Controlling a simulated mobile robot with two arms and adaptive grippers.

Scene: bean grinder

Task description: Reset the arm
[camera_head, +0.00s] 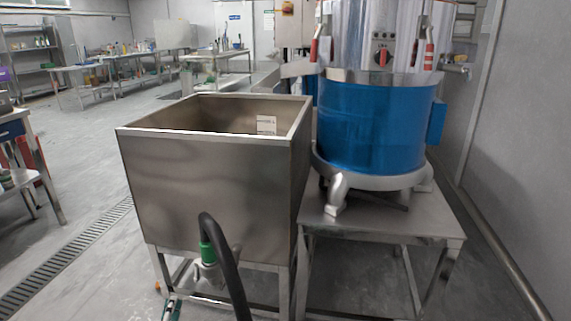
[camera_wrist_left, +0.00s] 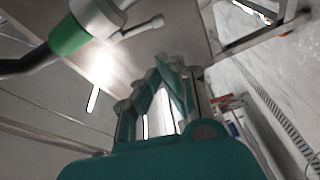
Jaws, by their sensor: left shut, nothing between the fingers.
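My left gripper (camera_head: 171,303) shows only as a small teal piece at the bottom edge of the head view, low in front of the steel tank (camera_head: 205,195). In the left wrist view its teal fingers (camera_wrist_left: 165,68) are shut with nothing held. They are below and to the right of a green hose fitting (camera_wrist_left: 68,36), apart from it in the picture. My right gripper is in neither view.
A black hose (camera_head: 226,262) leaves the tank's front at a green collar (camera_head: 207,252). A blue grinder (camera_head: 370,125) stands on a steel stand (camera_head: 385,220) at right. A floor drain (camera_head: 70,255) and open floor lie left.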

